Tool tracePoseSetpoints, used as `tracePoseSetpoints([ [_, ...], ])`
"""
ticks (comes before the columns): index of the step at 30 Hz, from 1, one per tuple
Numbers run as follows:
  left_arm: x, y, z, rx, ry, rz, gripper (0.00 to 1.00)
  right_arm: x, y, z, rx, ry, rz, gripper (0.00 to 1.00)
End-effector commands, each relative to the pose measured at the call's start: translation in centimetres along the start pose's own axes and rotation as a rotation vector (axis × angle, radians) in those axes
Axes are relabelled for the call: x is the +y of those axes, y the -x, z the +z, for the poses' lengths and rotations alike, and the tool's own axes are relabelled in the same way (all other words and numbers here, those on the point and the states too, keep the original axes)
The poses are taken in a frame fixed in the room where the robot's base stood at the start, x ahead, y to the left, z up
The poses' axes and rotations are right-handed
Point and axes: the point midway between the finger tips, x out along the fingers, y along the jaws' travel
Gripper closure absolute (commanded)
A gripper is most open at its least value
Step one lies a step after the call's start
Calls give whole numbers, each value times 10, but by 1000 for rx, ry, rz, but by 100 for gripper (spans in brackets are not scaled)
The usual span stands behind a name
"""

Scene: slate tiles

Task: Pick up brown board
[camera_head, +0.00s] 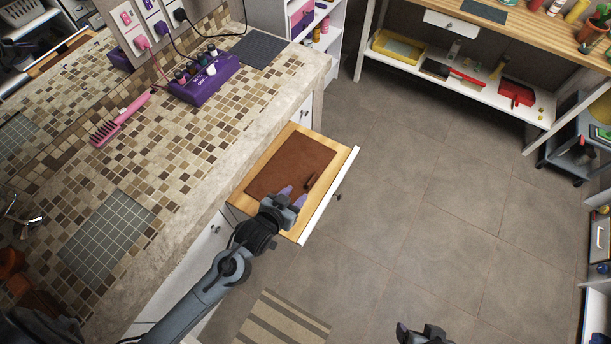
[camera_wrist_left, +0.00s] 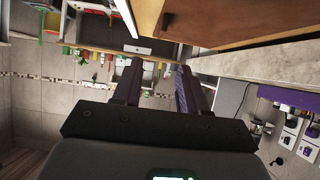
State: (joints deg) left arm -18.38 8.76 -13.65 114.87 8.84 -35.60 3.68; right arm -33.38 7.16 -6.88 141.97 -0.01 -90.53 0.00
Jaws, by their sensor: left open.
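An open drawer (camera_head: 240,200) with pale wood sides holds a flat brown surface that looks like a board (camera_head: 287,163), filling most of its inside. I cannot tell whether it is a loose board or the drawer's lining. A small dark brown piece (camera_head: 310,182) lies on it near the front right. My left gripper (camera_head: 292,196) is open and empty, with its purple fingertips over the drawer's near end. In the left wrist view its fingers (camera_wrist_left: 158,66) are apart, and the brown surface (camera_wrist_left: 230,18) shows at the top. My right gripper (camera_head: 424,334) shows only partly at the bottom edge.
A mosaic-tiled counter (camera_head: 200,150) runs along the left, with a purple power box (camera_head: 205,80) and a pink brush (camera_head: 120,118). A striped rug (camera_head: 283,320) lies below the drawer. A workbench (camera_head: 510,40) stands at the back.

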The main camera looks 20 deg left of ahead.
Motion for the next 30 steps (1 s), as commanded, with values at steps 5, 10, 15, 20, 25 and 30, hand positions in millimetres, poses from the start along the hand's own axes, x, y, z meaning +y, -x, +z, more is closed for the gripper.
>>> tracePoseSetpoints([
  [5,-1,-16,8,22,-4,0,58,-2,-24,7,1,-2,-2,27],
  [10,-1,-33,7,28,-3,-1,58,-3,-28,8,3,-5,-6,27],
  [15,-1,-56,6,27,-4,-1,58,-4,-30,9,4,-8,-7,27],
  [20,-1,-70,5,26,-4,0,58,-4,-32,9,5,-8,-7,27],
  [25,-1,-78,5,26,-4,0,58,-3,-33,9,6,-8,-6,27],
  [30,0,-98,4,27,-3,-1,58,-3,-38,10,6,-5,-4,27],
])
